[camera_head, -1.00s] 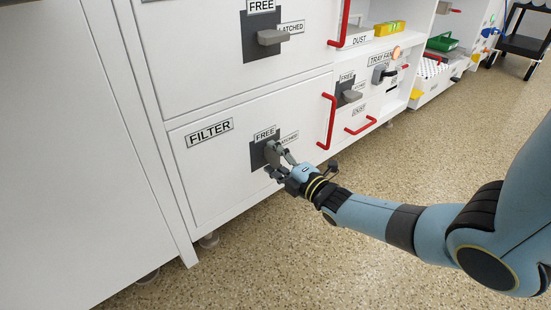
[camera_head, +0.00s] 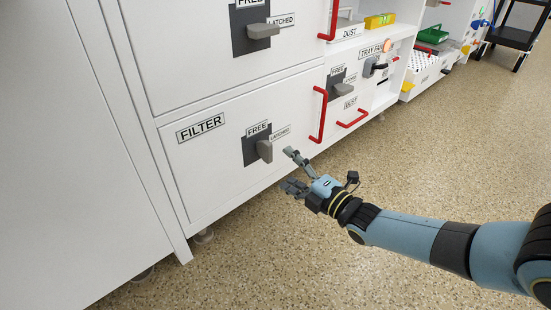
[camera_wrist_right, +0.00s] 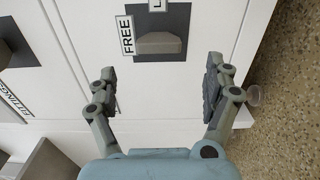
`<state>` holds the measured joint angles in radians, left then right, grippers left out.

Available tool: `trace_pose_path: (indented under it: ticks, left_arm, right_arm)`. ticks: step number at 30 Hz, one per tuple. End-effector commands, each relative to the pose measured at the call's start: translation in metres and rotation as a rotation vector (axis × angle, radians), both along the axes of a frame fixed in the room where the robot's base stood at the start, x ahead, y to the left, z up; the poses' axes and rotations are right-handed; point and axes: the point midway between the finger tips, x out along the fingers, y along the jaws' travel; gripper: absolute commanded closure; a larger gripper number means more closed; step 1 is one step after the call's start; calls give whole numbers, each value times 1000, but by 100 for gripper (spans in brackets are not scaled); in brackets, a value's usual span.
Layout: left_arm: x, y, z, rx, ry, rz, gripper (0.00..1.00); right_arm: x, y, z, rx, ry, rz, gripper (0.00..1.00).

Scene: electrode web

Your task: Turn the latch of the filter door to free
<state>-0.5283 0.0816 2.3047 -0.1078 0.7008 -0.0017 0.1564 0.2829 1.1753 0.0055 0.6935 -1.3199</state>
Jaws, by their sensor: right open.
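The filter door (camera_head: 215,165) bears a FILTER label and a dark plate (camera_head: 250,156) with a grey latch handle (camera_head: 265,151). The handle stands roughly upright, in line with the FREE label (camera_head: 257,129) above it, not toward the LATCHED label (camera_head: 279,134) at its right. In the right wrist view the latch handle (camera_wrist_right: 159,44) lies lengthwise toward FREE. My right gripper (camera_head: 289,170) is open and empty, apart from the handle, to its lower right. The fingers of the right gripper (camera_wrist_right: 160,90) are spread wide in the wrist view. My left gripper is not in view.
Above is another door with its latch handle (camera_head: 262,31) turned sideways toward LATCHED. A red pull handle (camera_head: 320,115) stands right of the filter latch. A smaller latch (camera_head: 343,77) sits farther right. The speckled floor (camera_head: 420,140) is open.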

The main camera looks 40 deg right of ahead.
Motion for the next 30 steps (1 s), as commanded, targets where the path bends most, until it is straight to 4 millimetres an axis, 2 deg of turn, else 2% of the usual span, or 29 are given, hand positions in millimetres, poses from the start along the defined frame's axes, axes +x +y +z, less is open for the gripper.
trace_pose_path:
  ticks: [3,7,26,30]
  left_arm:
    - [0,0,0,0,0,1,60]
    - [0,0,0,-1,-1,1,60]
    - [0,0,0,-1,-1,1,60]
    - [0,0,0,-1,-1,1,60]
  right_arm:
    - [-21,-1,0,-1,2,1,15]
    - [-33,-2,0,1,0,0,15]
    - [-36,-3,0,0,0,0,15]
    - [-54,-1,-11,5,31,-3,15]
